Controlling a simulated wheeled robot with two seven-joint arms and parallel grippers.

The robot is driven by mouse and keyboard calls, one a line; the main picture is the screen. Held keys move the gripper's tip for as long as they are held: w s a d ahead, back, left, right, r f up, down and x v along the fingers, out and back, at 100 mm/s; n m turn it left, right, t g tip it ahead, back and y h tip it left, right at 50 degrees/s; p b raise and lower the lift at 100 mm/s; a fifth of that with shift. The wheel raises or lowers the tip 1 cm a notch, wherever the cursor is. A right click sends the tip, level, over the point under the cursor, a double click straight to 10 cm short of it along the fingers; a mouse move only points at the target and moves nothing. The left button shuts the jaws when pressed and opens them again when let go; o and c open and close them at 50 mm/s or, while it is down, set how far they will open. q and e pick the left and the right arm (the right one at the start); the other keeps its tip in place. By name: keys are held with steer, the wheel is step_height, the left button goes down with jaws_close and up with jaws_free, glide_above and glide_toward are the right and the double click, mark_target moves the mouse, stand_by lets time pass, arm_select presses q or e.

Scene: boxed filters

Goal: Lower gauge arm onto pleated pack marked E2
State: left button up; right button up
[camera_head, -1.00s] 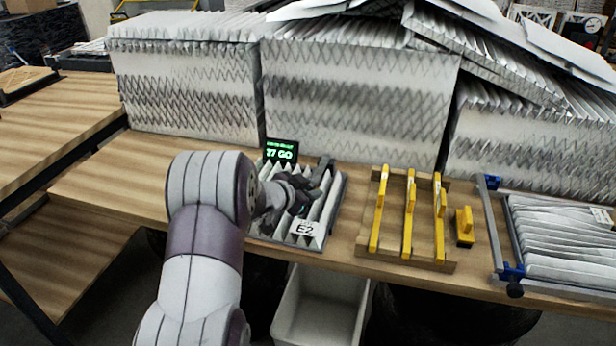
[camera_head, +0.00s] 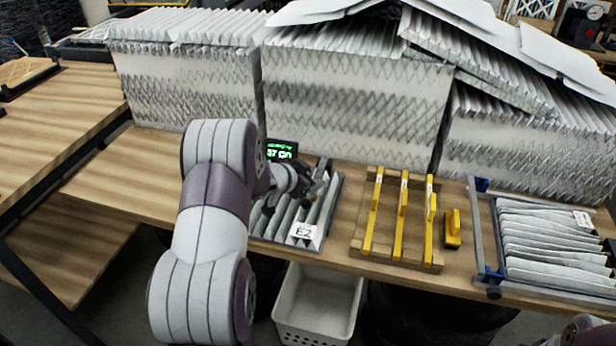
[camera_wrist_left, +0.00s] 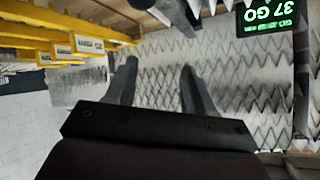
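The pleated pack marked E2 (camera_head: 302,231) lies in a grey tray on the bench, its white label facing front. My left gripper (camera_head: 312,192) is above the pack. In the left wrist view its two fingers (camera_wrist_left: 160,88) are apart with nothing between them.
A wooden rack with yellow bars (camera_head: 400,218) and a small yellow-handled block (camera_head: 452,229) stand to the right. A framed pleated filter (camera_head: 552,238) lies farther right. Tall pleated stacks (camera_head: 350,110) close off the back. A white bin (camera_head: 318,305) is below the front edge.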

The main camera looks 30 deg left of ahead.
arm_select(q)
steer(key=v, duration=1.2)
steer(key=shift+s+r, duration=0.2)
steer(key=shift+s, duration=0.05)
